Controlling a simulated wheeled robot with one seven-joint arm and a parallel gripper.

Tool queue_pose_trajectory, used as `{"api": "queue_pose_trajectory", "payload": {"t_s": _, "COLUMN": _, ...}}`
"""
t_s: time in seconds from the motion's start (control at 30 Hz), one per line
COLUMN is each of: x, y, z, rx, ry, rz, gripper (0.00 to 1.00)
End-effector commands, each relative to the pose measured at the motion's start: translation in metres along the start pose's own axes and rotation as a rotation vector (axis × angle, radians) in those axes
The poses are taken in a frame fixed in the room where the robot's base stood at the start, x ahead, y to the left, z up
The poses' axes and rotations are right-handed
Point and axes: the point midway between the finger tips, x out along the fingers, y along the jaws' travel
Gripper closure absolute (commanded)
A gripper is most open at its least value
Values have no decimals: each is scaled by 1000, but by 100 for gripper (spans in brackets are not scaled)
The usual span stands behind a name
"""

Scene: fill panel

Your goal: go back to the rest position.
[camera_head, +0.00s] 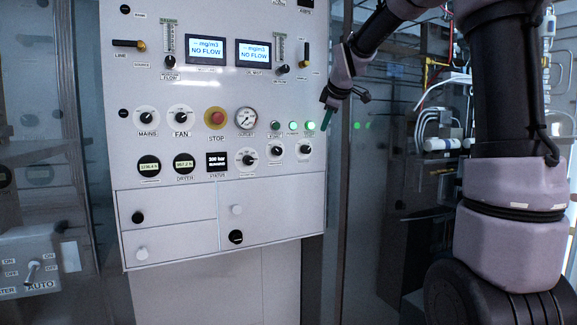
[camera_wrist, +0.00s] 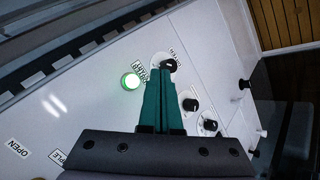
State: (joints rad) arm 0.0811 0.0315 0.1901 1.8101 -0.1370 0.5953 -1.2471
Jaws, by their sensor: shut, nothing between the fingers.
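My gripper (camera_head: 327,118) is at the right edge of the white control panel (camera_head: 270,215), near the lit green buttons and the right-hand knobs. In the wrist view the green fingers of my gripper (camera_wrist: 164,70) are together with nothing between them. Their tips are over the panel, close to a black knob (camera_wrist: 168,66) and beside a lit green button (camera_wrist: 130,82). I cannot tell whether the tips touch the knob.
Two displays (camera_head: 205,51) read "NO FLOW". A red stop button (camera_head: 217,118) and a gauge (camera_head: 246,119) sit mid-panel. Pipework and hoses (camera_head: 440,120) stand to the right, behind my arm. A switch box (camera_head: 40,265) is at lower left.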

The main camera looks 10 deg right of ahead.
Motion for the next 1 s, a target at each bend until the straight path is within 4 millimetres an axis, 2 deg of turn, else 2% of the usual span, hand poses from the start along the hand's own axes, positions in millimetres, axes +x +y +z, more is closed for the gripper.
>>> {"api": "queue_pose_trajectory", "payload": {"t_s": 0.13, "x": -25, "y": -16, "z": 9, "rx": 113, "ry": -11, "rz": -6, "gripper": 100}}
{"api": "queue_pose_trajectory", "payload": {"t_s": 0.23, "x": -59, "y": -44, "z": 24, "rx": 305, "ry": -29, "rz": -20, "gripper": 100}}
{"api": "queue_pose_trajectory", "payload": {"t_s": 0.4, "x": -120, "y": -114, "z": 62, "rx": 741, "ry": -65, "rz": -53, "gripper": 100}}
{"api": "queue_pose_trajectory", "payload": {"t_s": 0.5, "x": -148, "y": -159, "z": 84, "rx": 1000, "ry": -85, "rz": -76, "gripper": 100}}
{"api": "queue_pose_trajectory", "payload": {"t_s": 0.6, "x": -168, "y": -200, "z": 103, "rx": 1230, "ry": -102, "rz": -100, "gripper": 100}}
{"api": "queue_pose_trajectory", "payload": {"t_s": 0.7, "x": -180, "y": -232, "z": 117, "rx": 1408, "ry": -119, "rz": -124, "gripper": 100}}
{"api": "queue_pose_trajectory", "payload": {"t_s": 0.8, "x": -185, "y": -253, "z": 125, "rx": 1522, "ry": -132, "rz": -140, "gripper": 100}}
{"api": "queue_pose_trajectory", "payload": {"t_s": 1.0, "x": -188, "y": -265, "z": 129, "rx": 1590, "ry": -141, "rz": -151, "gripper": 100}}
